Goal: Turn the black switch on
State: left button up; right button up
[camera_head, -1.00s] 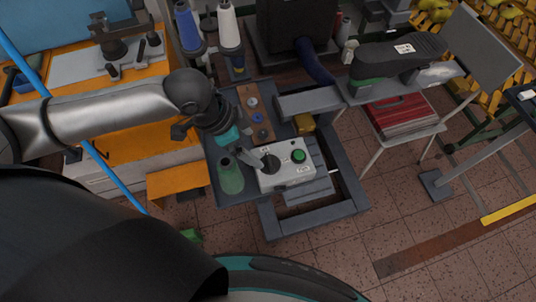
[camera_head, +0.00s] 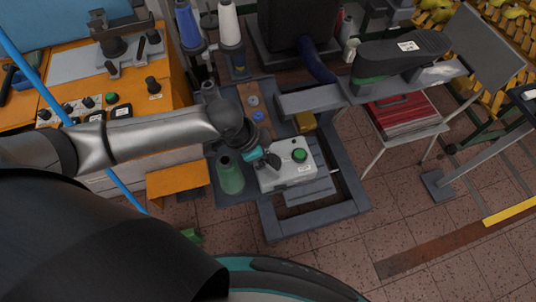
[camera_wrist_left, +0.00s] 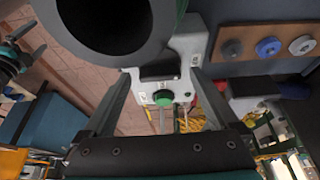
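The black switch (camera_head: 272,163) stands on a light grey control box (camera_head: 309,173), left of a round green button (camera_head: 299,155). In the left wrist view the dark switch (camera_wrist_left: 160,72) shows on the box, with the green button (camera_wrist_left: 163,98) below it. My left gripper (camera_head: 262,156) is at the switch's upper left in the head view. In the left wrist view its two fingers (camera_wrist_left: 165,85) are wide apart, on either side of the switch in the picture. I cannot tell whether they touch it.
A green bottle (camera_head: 230,176) stands close left of the box. Its dark open mouth (camera_wrist_left: 105,20) fills the top of the left wrist view. A wooden board with round knobs (camera_head: 252,101) lies behind. A shoe last (camera_head: 398,54) is at the back right.

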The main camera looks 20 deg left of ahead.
pick_arm(q)
jog(key=c, duration=1.3)
jog(key=shift+m, duration=0.3)
jog(key=shift+w+m+g+h, duration=0.15)
jog(key=shift+m+g+h, duration=0.2)
jog(key=shift+m, duration=0.65)
jog(key=m+g, duration=0.1)
jog(key=m, duration=0.2)
jog(key=shift+w+b, duration=0.1)
jog(key=shift+b, duration=0.2)
jog(key=m+g+b, duration=0.1)
jog(key=m, duration=0.2)
jog(key=m+g+b, duration=0.1)
jog(key=m+g, duration=0.1)
jog(key=m, duration=0.2)
jog(key=shift+w+b, duration=0.15)
jog(key=shift+b, duration=0.25)
jog(key=m+y+b, duration=0.1)
jog(key=m, duration=0.1)
jog(key=m+g+y+b, duration=0.1)
jog(key=m, duration=0.2)
jog(key=shift+d, duration=0.1)
jog(key=shift+m, duration=0.3)
